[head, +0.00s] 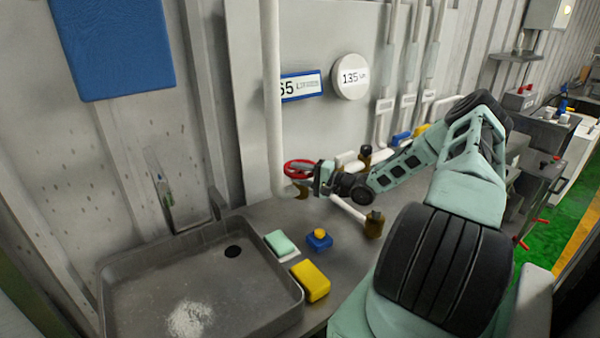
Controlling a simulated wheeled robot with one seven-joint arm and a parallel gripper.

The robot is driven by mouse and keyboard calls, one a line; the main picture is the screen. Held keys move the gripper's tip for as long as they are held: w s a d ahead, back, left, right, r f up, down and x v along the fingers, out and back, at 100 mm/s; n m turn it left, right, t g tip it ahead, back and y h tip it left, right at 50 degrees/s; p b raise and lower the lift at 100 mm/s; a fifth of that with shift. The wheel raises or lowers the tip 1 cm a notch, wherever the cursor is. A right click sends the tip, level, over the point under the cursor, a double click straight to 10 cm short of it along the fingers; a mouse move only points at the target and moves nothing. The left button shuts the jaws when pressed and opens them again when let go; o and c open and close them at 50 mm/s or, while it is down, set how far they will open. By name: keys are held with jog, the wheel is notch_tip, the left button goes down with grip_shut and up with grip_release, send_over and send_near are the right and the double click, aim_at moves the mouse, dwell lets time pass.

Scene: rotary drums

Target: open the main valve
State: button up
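A red handwheel valve (293,167) sits low on the white vertical pipe (271,95) at the wall, above the counter's back edge. My arm reaches in from the right. My gripper (306,180) is at the right side of the red wheel, overlapping it in the picture. Its fingers are small and partly hidden, so I cannot tell whether they are open, shut or touching the rim.
A grey sink (290,303) fills the left front. A green soap bar (277,241), a blue block with a yellow top (319,240) and a yellow sponge (311,281) lie right of it. Pipes with dark-ended fittings (374,224) stand beside my forearm.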

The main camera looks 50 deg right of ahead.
grip_shut()
jog(key=shift+d+f+n+y+b, duration=0.2)
jog(key=shift+n+y+b, duration=0.35)
jog(key=shift+b, duration=0.45)
jog(key=shift+s+f+n+g+y+b, duration=0.1)
jog(key=shift+n+g+y+b, duration=0.3)
jog(key=shift+y+b, duration=0.2)
jog(key=shift+s+d+r+n+g+y+b, duration=0.15)
jog(key=shift+n+g+y, duration=0.2)
jog(key=shift+y, duration=0.2)
jog(key=shift+s+r+n+g+y+b, duration=0.15)
jog(key=shift+n+g+y, duration=0.15)
jog(key=shift+y, duration=0.2)
jog(key=shift+w, duration=0.1)
grip_release()
